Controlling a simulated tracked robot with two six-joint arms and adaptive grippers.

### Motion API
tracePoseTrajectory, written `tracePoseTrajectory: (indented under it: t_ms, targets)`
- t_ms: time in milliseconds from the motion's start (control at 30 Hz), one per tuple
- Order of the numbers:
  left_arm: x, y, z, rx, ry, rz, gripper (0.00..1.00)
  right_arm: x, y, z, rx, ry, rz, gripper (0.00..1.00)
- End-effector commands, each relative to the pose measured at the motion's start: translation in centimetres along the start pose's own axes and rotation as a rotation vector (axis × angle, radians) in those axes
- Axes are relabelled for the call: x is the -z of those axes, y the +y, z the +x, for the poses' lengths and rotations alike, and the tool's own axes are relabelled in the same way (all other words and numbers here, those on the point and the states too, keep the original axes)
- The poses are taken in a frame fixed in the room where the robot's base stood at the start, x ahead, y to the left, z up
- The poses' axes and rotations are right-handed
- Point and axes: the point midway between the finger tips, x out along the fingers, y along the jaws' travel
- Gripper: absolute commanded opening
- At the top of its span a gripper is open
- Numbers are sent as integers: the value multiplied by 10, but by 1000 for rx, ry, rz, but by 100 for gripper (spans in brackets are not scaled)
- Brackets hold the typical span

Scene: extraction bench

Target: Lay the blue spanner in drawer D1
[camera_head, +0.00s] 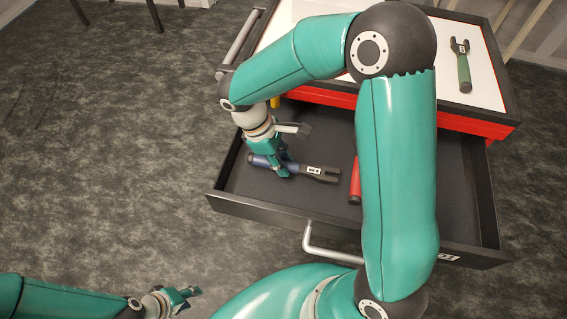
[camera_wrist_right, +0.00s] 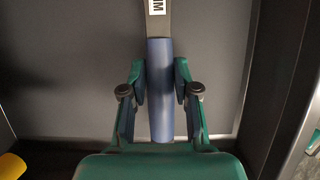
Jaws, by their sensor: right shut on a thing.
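The blue spanner (camera_head: 322,173) lies roughly level inside the open drawer D1 (camera_head: 285,213), with its dark, labelled head pointing right. My right gripper (camera_head: 283,168) is down in the drawer, shut on the spanner's blue handle. In the right wrist view the fingers (camera_wrist_right: 160,85) sit on both sides of the blue handle (camera_wrist_right: 161,60), and the head runs out of the top of the picture. I cannot tell whether the spanner rests on the drawer floor. My left gripper (camera_head: 180,298) is open and empty at the lower left, away from the drawer.
A red-handled tool (camera_head: 355,185) lies in the drawer, partly hidden by my right arm. A yellow object (camera_head: 275,102) shows at the drawer's back left. A green spanner (camera_head: 463,70) lies on the white cabinet top (camera_head: 490,90). The drawer handle (camera_head: 325,252) sticks out in front.

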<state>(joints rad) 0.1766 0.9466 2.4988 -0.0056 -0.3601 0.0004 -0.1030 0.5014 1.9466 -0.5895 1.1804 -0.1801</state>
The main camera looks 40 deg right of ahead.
Motion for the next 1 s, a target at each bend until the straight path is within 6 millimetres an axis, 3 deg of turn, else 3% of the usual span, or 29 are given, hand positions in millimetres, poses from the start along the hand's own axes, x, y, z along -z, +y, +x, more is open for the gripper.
tracePoseTrajectory:
  t_ms: [133, 467, 500, 633, 1000]
  targets:
    - [0, 0, 1, 0, 0, 0, 40, 5, 0, 14, 1, -2, 0, 0]
    - [0, -1, 3, 0, 0, 0, 40, 6, 0, 17, 0, 0, 0, 0]
    - [0, -1, 3, 0, 0, 0, 40, 7, 0, 17, 0, 0, 0, 32]
    - [0, -1, 2, 0, 0, 0, 40, 6, 0, 16, 0, 0, 0, 53]
    - [0, 0, 0, 0, 0, 0, 40, 5, 0, 13, 0, 0, 0, 55]
